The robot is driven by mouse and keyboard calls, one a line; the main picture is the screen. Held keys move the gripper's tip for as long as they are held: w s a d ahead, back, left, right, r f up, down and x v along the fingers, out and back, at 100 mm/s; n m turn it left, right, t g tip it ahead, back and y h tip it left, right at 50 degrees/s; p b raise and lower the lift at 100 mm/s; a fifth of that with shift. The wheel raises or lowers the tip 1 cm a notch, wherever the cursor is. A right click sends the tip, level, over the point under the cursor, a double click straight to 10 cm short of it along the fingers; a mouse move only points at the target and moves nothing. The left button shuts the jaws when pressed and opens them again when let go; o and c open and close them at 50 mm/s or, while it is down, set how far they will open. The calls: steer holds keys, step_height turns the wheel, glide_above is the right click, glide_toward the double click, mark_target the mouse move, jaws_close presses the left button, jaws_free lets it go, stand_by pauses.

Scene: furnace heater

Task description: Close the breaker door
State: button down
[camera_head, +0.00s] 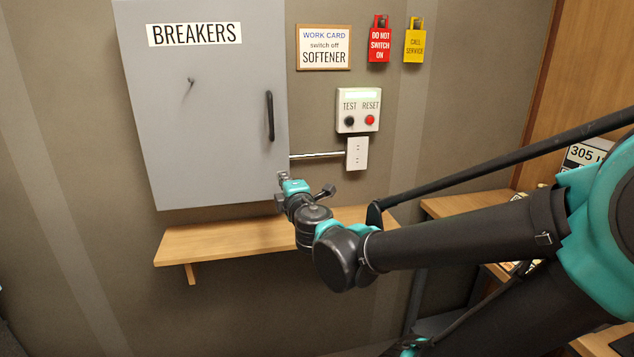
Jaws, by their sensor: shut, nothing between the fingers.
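The grey breaker door (205,120), labelled BREAKERS, hangs at the upper left and hides the inside of its box. It looks shut or nearly shut; I cannot tell whether a small gap is left at its edge. Its dark vertical handle (270,116) is near the right edge, and a small hook or knob (190,83) sits at its middle. My gripper (283,177) is at the door's lower right corner, below the handle. It is shut and empty. It overlaps the door's edge in the picture; I cannot tell whether it touches.
A wooden shelf (220,240) is below the door, behind my wrist. To the right are a test/reset box (357,111), an outlet (357,154) with a conduit (315,156), a work card (323,47), and red (379,45) and yellow (414,46) tags. A wooden desk (465,204) stands right.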

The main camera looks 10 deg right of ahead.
steer(key=s+d+f+m+g+h, duration=0.1)
steer(key=d+f+m+h, duration=0.2)
steer(key=d, duration=0.6)
steer(key=s+d+f+m+h, duration=0.1)
steer(key=d+m+h, duration=0.2)
steer(key=d+m, duration=0.45)
steer(key=s+d+f+m+g+h, duration=0.3)
steer(key=d+f+m+g, duration=0.1)
steer(key=d+f, duration=0.35)
steer(key=s+a+f+m+g+y, duration=0.2)
steer(key=s+a+f+m+g, duration=0.1)
steer(key=s+f, duration=0.3)
steer(key=s+a+f+m+g+y, duration=0.3)
steer(key=s+f+g, duration=0.2)
steer(key=f, duration=0.6)
steer(key=shift+s+a, duration=0.4)
steer(key=shift+s, duration=0.75)
